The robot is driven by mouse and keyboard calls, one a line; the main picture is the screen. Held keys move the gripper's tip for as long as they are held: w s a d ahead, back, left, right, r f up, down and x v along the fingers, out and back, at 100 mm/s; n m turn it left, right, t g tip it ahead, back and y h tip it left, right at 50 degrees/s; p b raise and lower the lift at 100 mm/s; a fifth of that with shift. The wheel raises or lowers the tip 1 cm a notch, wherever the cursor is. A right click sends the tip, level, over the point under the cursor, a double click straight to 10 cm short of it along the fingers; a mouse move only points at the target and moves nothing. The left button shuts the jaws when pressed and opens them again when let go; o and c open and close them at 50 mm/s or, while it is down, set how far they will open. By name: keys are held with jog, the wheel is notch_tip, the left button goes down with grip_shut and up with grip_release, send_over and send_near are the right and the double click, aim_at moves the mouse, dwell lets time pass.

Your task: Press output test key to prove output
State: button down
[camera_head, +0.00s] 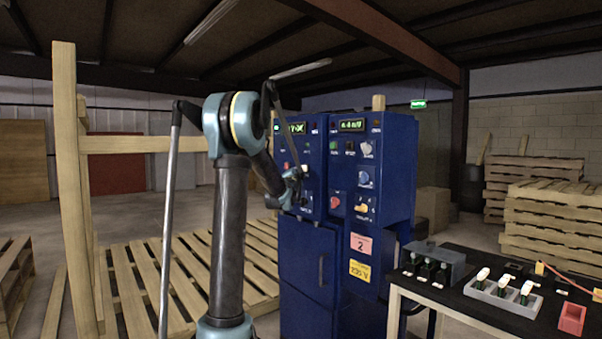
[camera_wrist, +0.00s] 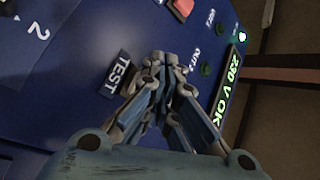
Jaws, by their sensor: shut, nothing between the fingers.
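A dark TEST label (camera_wrist: 117,76) is on the blue panel in the wrist view. My gripper (camera_wrist: 172,62) is shut and empty, with its fingertips at the panel beside that label. The fingers cover the spot there, so the output test key is hidden; I cannot tell whether the fingertips touch it. A lit green display (camera_wrist: 231,80) reads "230 V OK". A dark green lamp (camera_wrist: 205,69) sits beside the OUT label (camera_wrist: 193,58). In the head view, my gripper (camera_head: 301,176) is at the front of the left blue cabinet (camera_head: 307,250).
A second blue cabinet (camera_head: 367,237) with its own display and knobs stands to the right. A black-topped table (camera_head: 466,307) with small devices is at the lower right. Wooden pallets (camera_head: 138,283) lie behind my arm, and a wooden post (camera_head: 72,190) stands left.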

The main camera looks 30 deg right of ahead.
jog(key=shift+d, duration=0.55)
dwell(0.6)
jog(key=shift+a, duration=1)
jog(key=shift+s+a, duration=0.2)
jog(key=shift+a, duration=2.3)
